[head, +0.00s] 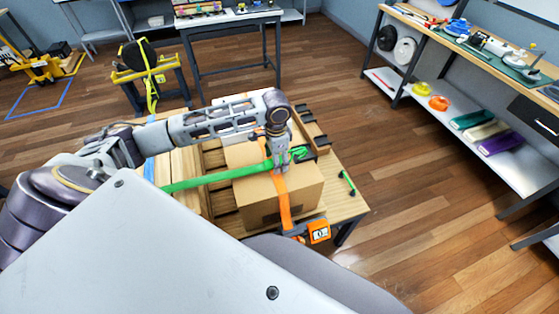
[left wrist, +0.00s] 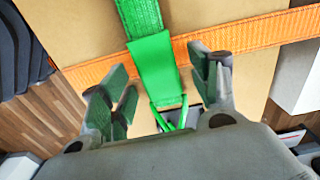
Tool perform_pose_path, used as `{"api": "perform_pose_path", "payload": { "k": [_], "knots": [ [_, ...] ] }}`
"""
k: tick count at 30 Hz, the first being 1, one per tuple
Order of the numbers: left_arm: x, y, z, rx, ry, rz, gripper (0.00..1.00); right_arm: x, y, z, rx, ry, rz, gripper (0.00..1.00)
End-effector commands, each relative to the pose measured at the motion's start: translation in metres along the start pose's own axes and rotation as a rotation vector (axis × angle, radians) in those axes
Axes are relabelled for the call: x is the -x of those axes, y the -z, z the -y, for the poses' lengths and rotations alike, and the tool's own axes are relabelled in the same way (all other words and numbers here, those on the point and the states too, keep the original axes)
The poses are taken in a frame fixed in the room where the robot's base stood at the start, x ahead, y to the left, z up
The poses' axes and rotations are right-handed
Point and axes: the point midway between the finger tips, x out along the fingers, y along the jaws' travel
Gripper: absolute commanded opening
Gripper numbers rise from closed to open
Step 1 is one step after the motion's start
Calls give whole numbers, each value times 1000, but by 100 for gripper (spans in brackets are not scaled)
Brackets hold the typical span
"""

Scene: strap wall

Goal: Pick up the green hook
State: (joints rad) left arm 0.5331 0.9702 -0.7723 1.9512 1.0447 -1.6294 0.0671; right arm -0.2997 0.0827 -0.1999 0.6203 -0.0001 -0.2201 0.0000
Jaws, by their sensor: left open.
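A green strap (head: 208,180) runs across the top of a cardboard box (head: 262,197). The strap's end (left wrist: 157,68) and the green hook (left wrist: 171,117) on it show in the left wrist view; the hook also shows in the head view (head: 299,154), partly behind my gripper. My left gripper (head: 281,167) points down over the box. In the left wrist view my left gripper (left wrist: 160,78) is open, with fingers on either side of the strap end and hook. The gripper body hides part of the hook. My right gripper is not in view.
An orange strap (head: 281,190) crosses the box, with an orange ratchet (head: 318,232) at its front edge. A small green piece (head: 347,182) lies on the wooden table (head: 343,206). A shelved bench (head: 470,125) stands at the right; floor between is clear.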

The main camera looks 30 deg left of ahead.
Motion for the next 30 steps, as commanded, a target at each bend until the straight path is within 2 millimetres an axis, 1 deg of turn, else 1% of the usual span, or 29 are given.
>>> {"api": "perform_pose_path", "payload": {
  "k": [8, 11, 18, 21, 30],
  "knots": [
    [0, 0, 0, 0, 0, 0, 62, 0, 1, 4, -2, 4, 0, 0],
    [0, 0, 0, 0, 0, 0, 51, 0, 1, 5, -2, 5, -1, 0],
    [0, 0, 0, 0, 0, 0, 20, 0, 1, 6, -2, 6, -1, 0],
    [1, 0, 0, 0, 0, -1, 9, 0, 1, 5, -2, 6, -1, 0],
    [3, 0, 0, 0, 0, -1, 9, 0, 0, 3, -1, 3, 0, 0]
  ]
}}
